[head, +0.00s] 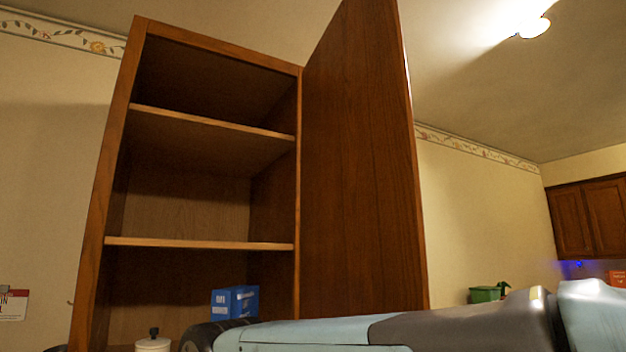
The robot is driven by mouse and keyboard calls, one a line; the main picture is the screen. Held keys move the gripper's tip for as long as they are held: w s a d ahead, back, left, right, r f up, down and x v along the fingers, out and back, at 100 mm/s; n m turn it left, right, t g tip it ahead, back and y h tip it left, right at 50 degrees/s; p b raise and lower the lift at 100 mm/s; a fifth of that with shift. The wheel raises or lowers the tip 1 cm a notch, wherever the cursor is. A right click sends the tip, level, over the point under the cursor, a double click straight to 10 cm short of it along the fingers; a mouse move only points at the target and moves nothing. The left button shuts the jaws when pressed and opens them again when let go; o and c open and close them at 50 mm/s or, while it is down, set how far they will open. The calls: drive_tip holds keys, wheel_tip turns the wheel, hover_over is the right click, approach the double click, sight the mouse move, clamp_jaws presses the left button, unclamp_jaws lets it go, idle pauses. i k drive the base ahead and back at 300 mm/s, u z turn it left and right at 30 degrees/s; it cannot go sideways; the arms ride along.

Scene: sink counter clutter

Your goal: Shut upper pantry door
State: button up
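The upper pantry door (362,170) is brown wood and stands wide open, hinged on the right side of the pantry cabinet (118,180). The cabinet's open front shows two shelves, an upper one (210,122) and a lower one (200,244), both bare. My arm crosses the bottom of the head view from the right, in front of the door's lower part. The arm's left end, a dark rounded part, is near the cabinet opening. My gripper's fingers cannot be made out, and I cannot tell whether the arm touches the door.
A blue box (235,302) and a white lidded canister (153,343) stand low in the cabinet opening. A green container (487,294) is at the right, beyond the door. Other wall cabinets (588,218) hang at the far right. The space left of the door, before the shelves, looks clear.

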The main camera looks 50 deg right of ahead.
sight(363, 248)
drive_tip(key=u, duration=1.4)
drive_tip(key=k, duration=2.45)
drive_tip(key=z, duration=1)
drive_tip(key=i, duration=1)
